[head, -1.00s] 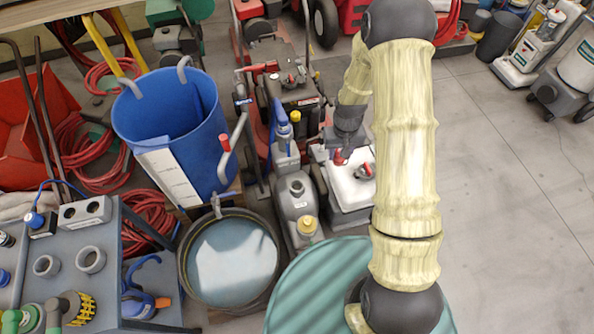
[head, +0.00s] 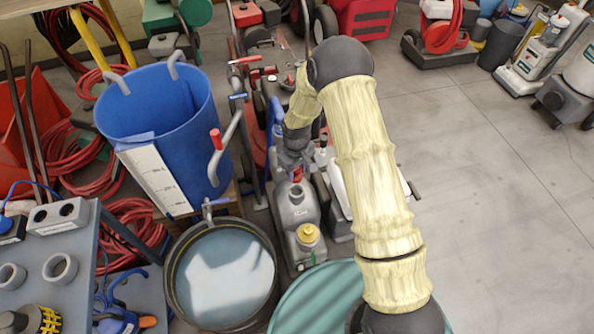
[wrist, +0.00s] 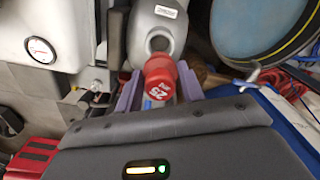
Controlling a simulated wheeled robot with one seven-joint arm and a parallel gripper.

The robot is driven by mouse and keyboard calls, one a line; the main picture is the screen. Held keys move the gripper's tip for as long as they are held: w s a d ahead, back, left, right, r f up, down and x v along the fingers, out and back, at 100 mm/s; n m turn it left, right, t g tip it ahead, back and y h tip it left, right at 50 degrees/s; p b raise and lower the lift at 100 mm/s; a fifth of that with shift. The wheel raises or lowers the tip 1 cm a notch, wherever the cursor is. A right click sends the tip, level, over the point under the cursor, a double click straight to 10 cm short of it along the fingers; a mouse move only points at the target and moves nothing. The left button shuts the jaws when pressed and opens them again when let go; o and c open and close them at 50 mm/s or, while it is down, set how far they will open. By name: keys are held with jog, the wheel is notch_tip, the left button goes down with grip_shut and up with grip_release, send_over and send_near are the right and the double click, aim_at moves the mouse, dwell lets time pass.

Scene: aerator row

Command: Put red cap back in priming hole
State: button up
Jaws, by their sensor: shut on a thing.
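My gripper (wrist: 160,86) is shut on the red cap (wrist: 160,76), which sits between its two purple fingers and carries white "25" lettering. A grey pump (wrist: 144,14) lies beyond the cap in the wrist view. Its round priming hole (wrist: 158,42) is open and dark, just past the cap. The cap overlaps the near edge of the neck in the picture; I cannot tell if they touch. In the head view the grey pump (head: 298,212) stands upright with a grey neck on top, and my gripper is at its far end, mostly hidden by my arm.
A yellow cap (head: 307,234) sits on the pump's near end. A blue bucket (head: 200,110) and a round tub of water (head: 268,260) stand to the left. A white tank with a gauge (wrist: 40,50) is close by in the wrist view. Open floor (head: 480,150) lies right.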

aim_at(297, 179)
jog(key=shift+f, duration=0.1)
jog(key=shift+f+b, duration=1.8)
jog(key=shift+f, duration=0.5)
jog(key=shift+d+r+p, duration=0.1)
jog(key=shift+p, duration=0.2)
jog(key=shift+f+b, duration=1.25)
jog(key=shift+f, duration=0.95)
jog(key=o, duration=1.1)
jog(key=shift+o, duration=0.2)
jog(key=shift+r, duration=0.1)
notch_tip(297, 179, up, 17)
jog(key=shift+r+p, duration=0.1)
jog(key=shift+p, duration=0.85)
